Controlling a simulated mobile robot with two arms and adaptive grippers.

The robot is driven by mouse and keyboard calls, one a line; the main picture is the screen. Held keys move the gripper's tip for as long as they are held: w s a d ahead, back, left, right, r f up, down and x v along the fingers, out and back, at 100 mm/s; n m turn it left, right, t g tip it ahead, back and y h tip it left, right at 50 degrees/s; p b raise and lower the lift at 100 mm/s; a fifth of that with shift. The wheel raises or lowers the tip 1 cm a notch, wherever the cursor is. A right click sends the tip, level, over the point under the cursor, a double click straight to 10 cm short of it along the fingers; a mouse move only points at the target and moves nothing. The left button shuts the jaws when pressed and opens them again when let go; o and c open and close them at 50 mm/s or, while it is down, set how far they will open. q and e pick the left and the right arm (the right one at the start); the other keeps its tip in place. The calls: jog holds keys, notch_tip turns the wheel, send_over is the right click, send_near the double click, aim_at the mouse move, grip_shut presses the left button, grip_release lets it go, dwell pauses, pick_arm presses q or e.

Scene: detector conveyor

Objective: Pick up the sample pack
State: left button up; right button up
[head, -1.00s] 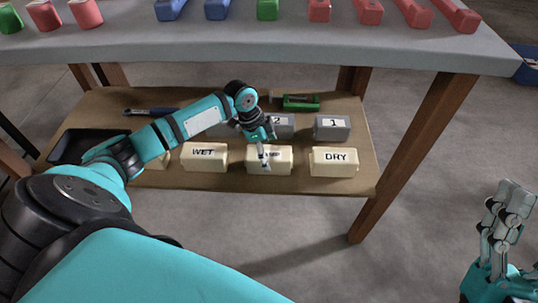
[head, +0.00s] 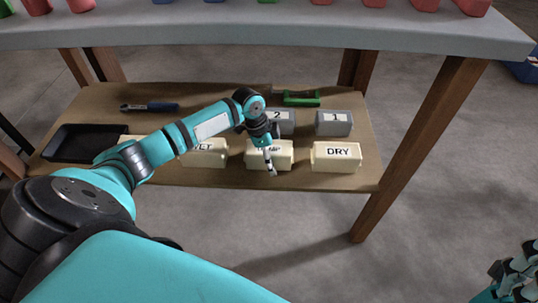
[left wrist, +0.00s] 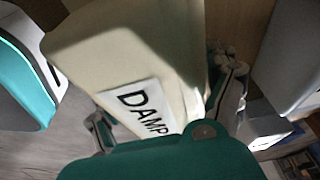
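The cream pack labelled DAMP (head: 284,157) stands on the wooden shelf, between the cream packs WET (head: 205,158) and DRY (head: 336,157). My left gripper (head: 268,160) is at the DAMP pack and partly covers its label. In the left wrist view the DAMP pack (left wrist: 125,50) fills the middle, with one finger of my left gripper (left wrist: 165,108) on each side of it. The fingers look open, and I see no clear grip. My right gripper (head: 514,270) is at the bottom right, away from the shelf, partly cut off, its fingers apart.
Grey boxes 2 (head: 284,122) and 1 (head: 334,123) stand behind the cream packs. A green tool (head: 300,98), a blue-handled tool (head: 150,107) and a black tray (head: 85,142) also lie on the shelf. The grey tabletop (head: 260,36) overhangs it. A table leg (head: 415,150) stands right.

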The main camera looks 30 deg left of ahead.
pick_arm(q)
jog(key=c, duration=1.3)
jog(key=shift+c, duration=0.4)
jog(key=shift+r, duration=0.15)
